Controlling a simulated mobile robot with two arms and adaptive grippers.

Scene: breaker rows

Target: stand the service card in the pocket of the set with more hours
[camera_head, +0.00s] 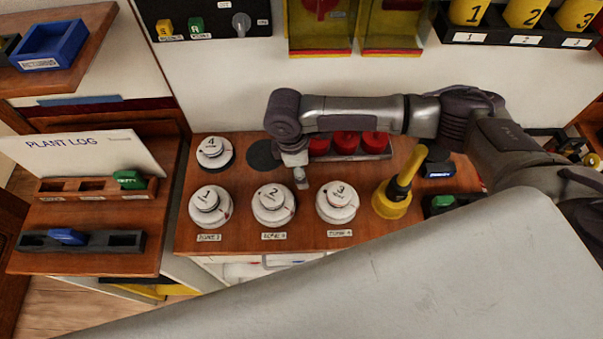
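I cannot pick out the service card for certain, and no hour readings are legible. Two yellow-edged holders (319,42) and (391,42) hang on the back wall at the top. They may be the pockets, but the frame cuts them off. My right gripper (301,184) reaches in from the right and points down over the wooden bench, behind the white dials marked 2 (273,204) and 3 (338,202). Its fingers are too small to tell open from shut, and nothing clearly shows in them. My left gripper is out of view.
Dials 1 (210,206) and 4 (214,153) stand on the bench (250,239). Red knobs (346,142) sit behind my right gripper. A yellow-handled item (392,203) stands at right. A plant log board (90,153) is left. A grey surface hides the lower front.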

